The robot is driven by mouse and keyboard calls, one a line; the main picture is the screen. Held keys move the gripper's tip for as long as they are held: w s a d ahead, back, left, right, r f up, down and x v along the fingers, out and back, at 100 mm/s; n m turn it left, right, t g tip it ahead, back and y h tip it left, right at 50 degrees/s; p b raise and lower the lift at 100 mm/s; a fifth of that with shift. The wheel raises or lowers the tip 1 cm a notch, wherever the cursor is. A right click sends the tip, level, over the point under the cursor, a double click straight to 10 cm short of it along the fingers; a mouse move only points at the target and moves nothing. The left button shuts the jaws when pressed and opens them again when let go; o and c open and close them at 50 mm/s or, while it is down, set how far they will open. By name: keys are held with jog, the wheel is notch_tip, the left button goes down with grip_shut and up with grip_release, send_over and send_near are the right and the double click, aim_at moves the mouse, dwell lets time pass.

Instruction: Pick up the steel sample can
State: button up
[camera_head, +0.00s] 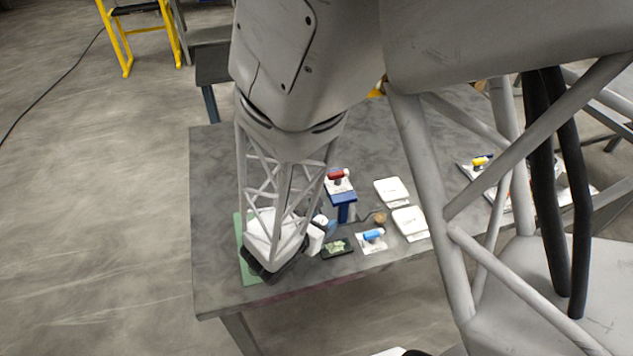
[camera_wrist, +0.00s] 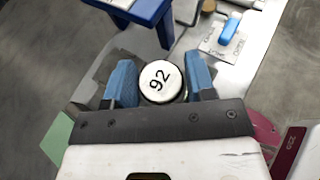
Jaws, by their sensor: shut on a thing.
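The steel sample can (camera_wrist: 162,82) shows in the wrist view from above, with a pale round lid marked "92". My gripper (camera_wrist: 160,78) has its two blue fingers on either side of the can, shut on it. The can's lower body is hidden below the lid, so I cannot tell whether it stands on a surface or is lifted. In the head view, my arm reaches down over the left part of the table and largely hides the gripper.
The grey table (camera_head: 215,180) carries a blue stand (camera_head: 344,199) with a red-handled fitting and a blue-handled fitting (camera_head: 373,236). A small dark tray (camera_head: 338,247), white plates (camera_head: 392,191) and a green mat (camera_head: 248,265) are nearby. Bare table lies at the far left.

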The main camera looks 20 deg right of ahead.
jog(key=shift+s+r, duration=0.25)
jog(key=shift+s, duration=1.15)
jog(key=shift+s+r, duration=0.2)
jog(key=shift+s, duration=1.15)
jog(key=shift+d, duration=0.1)
